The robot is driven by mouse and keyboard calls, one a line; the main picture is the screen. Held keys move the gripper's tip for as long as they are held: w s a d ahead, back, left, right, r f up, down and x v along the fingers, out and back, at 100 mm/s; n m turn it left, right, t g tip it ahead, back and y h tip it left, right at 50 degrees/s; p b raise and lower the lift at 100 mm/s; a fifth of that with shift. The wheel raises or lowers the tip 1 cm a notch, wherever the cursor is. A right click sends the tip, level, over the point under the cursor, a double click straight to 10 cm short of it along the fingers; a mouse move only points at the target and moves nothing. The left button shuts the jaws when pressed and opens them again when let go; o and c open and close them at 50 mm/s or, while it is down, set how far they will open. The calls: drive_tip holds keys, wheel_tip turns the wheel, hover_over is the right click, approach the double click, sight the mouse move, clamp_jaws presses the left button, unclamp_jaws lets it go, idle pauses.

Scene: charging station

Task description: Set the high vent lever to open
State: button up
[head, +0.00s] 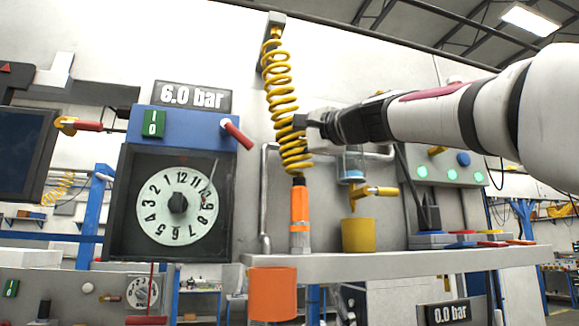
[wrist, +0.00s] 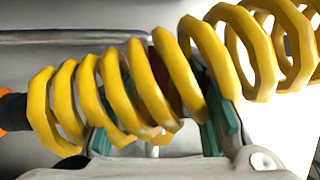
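A lever with a red handle (head: 237,135) sticks out at the right of the blue box under the "6.0 bar" sign. Another red-handled lever with a yellow end (head: 82,125) is at the upper left. No label shows which is the high vent lever. My gripper (head: 306,125) is beside the yellow coiled hose (head: 281,95), right of the blue box. In the wrist view the coil (wrist: 135,90) crosses in front of my teal finger pads (wrist: 212,115), which stand apart. A dark red piece shows behind the coil between them, mostly hidden.
The coil hangs from a wall bracket (head: 275,22) to an orange nozzle (head: 300,215). A dial (head: 178,205) is below the blue box. A grey shelf (head: 400,263) holds a yellow cup (head: 358,235); an orange cup (head: 272,293) is at its front edge.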

drive_tip(key=shift+w+a, duration=0.1)
drive_tip(key=shift+w, duration=0.05)
clamp_jaws()
